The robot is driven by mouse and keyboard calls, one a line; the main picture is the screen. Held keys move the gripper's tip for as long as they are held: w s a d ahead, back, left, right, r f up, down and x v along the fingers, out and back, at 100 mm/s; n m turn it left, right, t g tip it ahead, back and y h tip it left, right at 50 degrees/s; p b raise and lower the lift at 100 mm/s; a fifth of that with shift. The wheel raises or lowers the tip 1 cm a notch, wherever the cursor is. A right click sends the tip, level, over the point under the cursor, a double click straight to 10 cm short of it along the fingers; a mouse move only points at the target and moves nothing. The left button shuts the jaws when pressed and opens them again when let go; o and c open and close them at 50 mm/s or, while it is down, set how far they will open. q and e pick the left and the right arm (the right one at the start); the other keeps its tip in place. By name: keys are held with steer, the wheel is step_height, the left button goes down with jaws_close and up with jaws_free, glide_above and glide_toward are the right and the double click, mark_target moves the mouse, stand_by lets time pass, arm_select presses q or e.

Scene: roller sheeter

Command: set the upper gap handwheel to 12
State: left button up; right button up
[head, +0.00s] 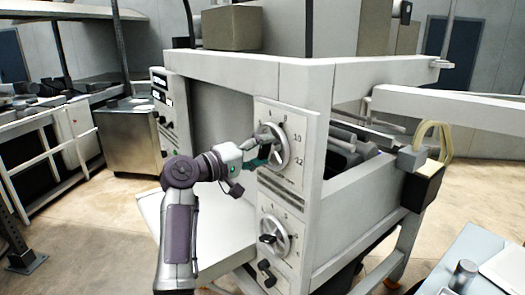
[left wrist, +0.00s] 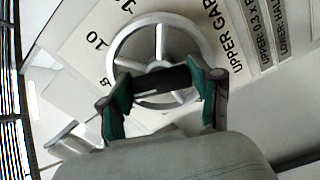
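The upper gap handwheel (head: 284,143) is a pale spoked wheel on the front panel, with a number scale showing 10 and 12 to its right. In the left wrist view the wheel (left wrist: 201,42) fills the upper middle, with 8, 10 and part of another number on its left. My left gripper (head: 262,152) is at the wheel's left side. Its green pads (left wrist: 160,85) stand at either end of a black handle (left wrist: 160,80) in front of the wheel and appear to touch it. I cannot read the wheel's setting. My right gripper is out of view.
A second handwheel (head: 275,236) with a black handle is lower on the same panel, with a black lever (head: 266,272) below. A pale shelf (head: 215,240) juts out left of the panel. A light blue table (head: 450,255) stands at the lower right.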

arm_select(q)
steer(key=c, duration=0.5)
steer(key=shift+o, duration=0.2)
steer(key=shift+f+m+b, duration=0.15)
steer(key=shift+m+b, duration=0.15)
steer(key=shift+b, duration=0.4)
steer(key=m+b, duration=0.7)
steer(key=b, duration=0.2)
steer(key=shift+a+f, duration=0.1)
steer(key=shift+f, duration=0.05)
steer(key=m+b, duration=0.2)
steer(key=m, duration=0.2)
steer(key=m+b, duration=0.2)
steer(key=m, duration=0.2)
steer(key=shift+w, duration=0.1)
steer(key=shift+r+m, duration=0.2)
steer(key=shift+m, duration=0.1)
steer(key=o, duration=1.1)
steer(key=shift+o, duration=0.2)
